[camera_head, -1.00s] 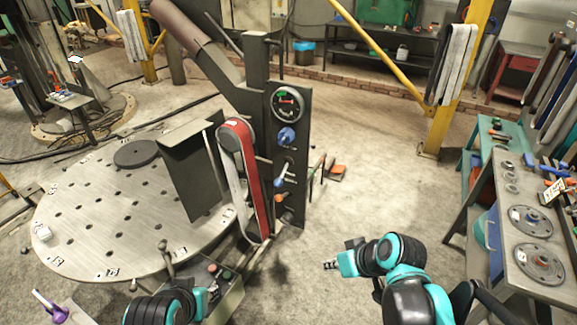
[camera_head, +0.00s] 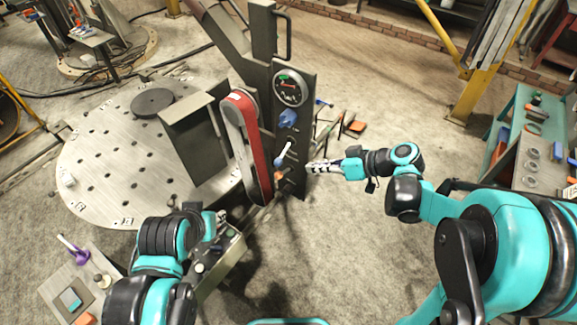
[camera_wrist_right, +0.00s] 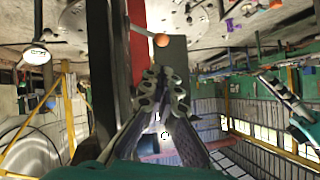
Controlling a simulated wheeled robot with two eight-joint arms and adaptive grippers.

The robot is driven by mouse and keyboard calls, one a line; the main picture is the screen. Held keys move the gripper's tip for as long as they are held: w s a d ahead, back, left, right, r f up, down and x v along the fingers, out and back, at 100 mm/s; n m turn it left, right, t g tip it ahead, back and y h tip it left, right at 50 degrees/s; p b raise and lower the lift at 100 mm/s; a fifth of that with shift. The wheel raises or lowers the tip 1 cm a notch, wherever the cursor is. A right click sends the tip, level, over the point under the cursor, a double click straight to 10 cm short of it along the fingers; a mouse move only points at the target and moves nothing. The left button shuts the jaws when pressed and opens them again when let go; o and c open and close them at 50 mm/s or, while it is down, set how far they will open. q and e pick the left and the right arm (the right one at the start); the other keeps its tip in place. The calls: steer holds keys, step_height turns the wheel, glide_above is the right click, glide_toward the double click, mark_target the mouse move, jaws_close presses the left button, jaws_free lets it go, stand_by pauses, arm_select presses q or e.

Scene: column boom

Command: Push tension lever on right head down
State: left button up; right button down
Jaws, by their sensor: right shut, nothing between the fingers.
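The right head is a dark upright panel (camera_head: 309,105) with a round gauge and a blue knob (camera_head: 288,118). Below the knob is a lever with a pale handle (camera_head: 287,150), and below that a small orange knob (camera_head: 279,176). Which one is the tension lever is not marked. My right gripper (camera_head: 313,167) is shut and empty, just right of the panel's lower part. In the right wrist view its fingers (camera_wrist_right: 165,88) point toward an orange ball (camera_wrist_right: 161,40) on a pale rod, with no clear contact. My left gripper (camera_head: 222,218) is small and partly hidden, near the control box.
A red belt guard (camera_head: 248,145) stands left of the panel, beside a round perforated table (camera_head: 105,165). A control box (camera_head: 215,262) is below. A workbench (camera_head: 525,155) is at the right.

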steer(key=b, duration=0.1)
glide_above(287, 171)
steer(key=s, duration=0.3)
step_height(287, 171, down, 5)
steer(key=shift+s+d+f, duration=0.15)
steer(key=shift+f, duration=0.05)
steer(key=shift+s+f+h+b, duration=0.2)
steer(key=shift+s+h+b, duration=0.05)
steer(key=shift+h+b, duration=0.1)
